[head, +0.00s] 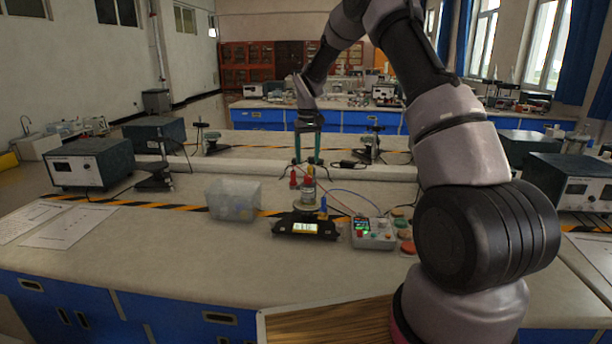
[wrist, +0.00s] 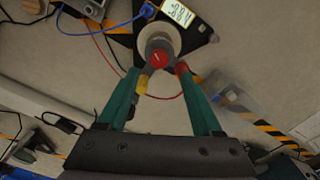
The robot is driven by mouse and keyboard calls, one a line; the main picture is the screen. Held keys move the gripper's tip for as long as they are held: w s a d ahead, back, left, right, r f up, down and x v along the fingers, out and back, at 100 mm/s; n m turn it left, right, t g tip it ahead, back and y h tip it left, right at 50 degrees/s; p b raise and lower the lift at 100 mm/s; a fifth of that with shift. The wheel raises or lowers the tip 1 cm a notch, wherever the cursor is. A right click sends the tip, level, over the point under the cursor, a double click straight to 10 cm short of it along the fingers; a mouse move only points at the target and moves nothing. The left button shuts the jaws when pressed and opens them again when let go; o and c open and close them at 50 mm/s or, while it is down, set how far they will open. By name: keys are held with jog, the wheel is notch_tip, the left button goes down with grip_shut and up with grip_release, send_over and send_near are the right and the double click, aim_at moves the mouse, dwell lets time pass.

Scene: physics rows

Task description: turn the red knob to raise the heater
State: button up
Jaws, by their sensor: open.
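My gripper (head: 307,162) is open, with two teal fingers pointing down above the apparatus on the bench. In the wrist view, the gripper (wrist: 158,72) has its fingers on either side of a round red top (wrist: 159,58) on a grey cylinder, with no visible grip on it. In the head view, a red part (head: 308,181) sits on the apparatus below the fingers. Another red piece (head: 293,181) stands just left of it. I cannot tell for certain which red part is the knob. The apparatus stands on a black scale (head: 283,228) with a lit display.
A control box (head: 378,240) with a green display stands right of the scale, and coloured discs (head: 405,233) lie beyond it. A clear bin (head: 233,200) stands left. Red and blue wires loop around the apparatus. The bench front is mostly clear.

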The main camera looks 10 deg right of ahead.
aim_at(308, 176)
notch_tip(308, 176, down, 7)
dwell(0.3)
grip_shut()
